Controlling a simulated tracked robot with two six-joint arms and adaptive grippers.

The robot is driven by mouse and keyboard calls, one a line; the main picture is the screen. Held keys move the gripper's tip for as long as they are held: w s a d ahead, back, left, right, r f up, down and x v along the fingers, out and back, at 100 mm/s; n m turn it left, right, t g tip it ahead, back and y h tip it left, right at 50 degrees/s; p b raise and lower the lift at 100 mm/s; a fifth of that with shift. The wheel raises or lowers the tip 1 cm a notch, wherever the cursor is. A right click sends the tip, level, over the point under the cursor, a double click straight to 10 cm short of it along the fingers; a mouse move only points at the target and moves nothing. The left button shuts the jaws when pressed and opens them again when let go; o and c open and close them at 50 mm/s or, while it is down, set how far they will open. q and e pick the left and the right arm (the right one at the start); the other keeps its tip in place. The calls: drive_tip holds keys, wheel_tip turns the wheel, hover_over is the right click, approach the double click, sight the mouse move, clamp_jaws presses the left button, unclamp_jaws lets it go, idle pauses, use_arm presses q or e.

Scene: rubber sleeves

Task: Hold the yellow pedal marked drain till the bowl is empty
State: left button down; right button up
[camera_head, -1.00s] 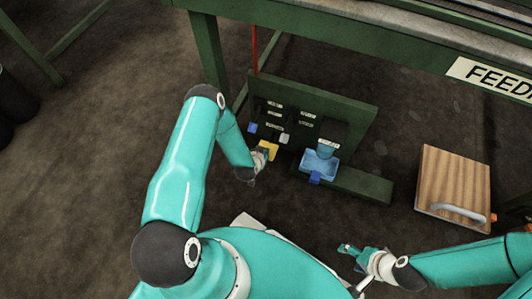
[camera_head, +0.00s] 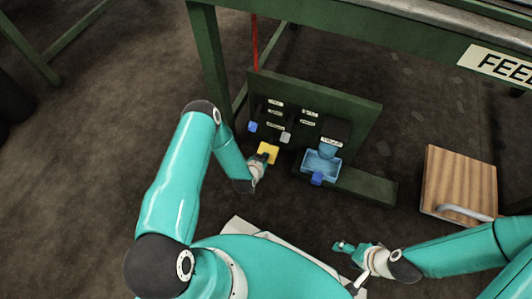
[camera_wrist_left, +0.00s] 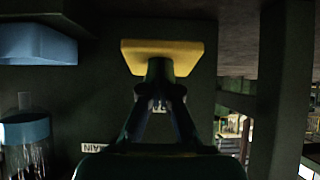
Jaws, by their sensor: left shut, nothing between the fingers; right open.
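The yellow pedal (camera_head: 268,152) sticks out low on the green panel, left of the light blue bowl (camera_head: 321,163). In the left wrist view the pedal (camera_wrist_left: 165,55) is at the top centre. My left gripper (camera_wrist_left: 160,70) is shut and empty, its fingertips against or very close to the pedal's face; I cannot tell whether it is pressed in. In the head view this gripper (camera_head: 262,162) partly covers the pedal. A partly hidden label shows behind the fingers. The bowl's water level cannot be made out. My right gripper (camera_head: 344,247) is open and empty, away from the panel.
A blue pedal (camera_head: 252,127) and a pale pedal (camera_head: 285,137) sit near the yellow one. A small blue block (camera_head: 317,179) is at the bowl's front. Bare floor lies left of my left arm.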

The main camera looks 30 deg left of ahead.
use_arm(q)
drive_tip(key=shift+d+f, duration=0.1)
drive_tip(key=shift+f, duration=0.25)
use_arm(e)
drive_tip(key=shift+f, duration=0.1)
idle(0.4)
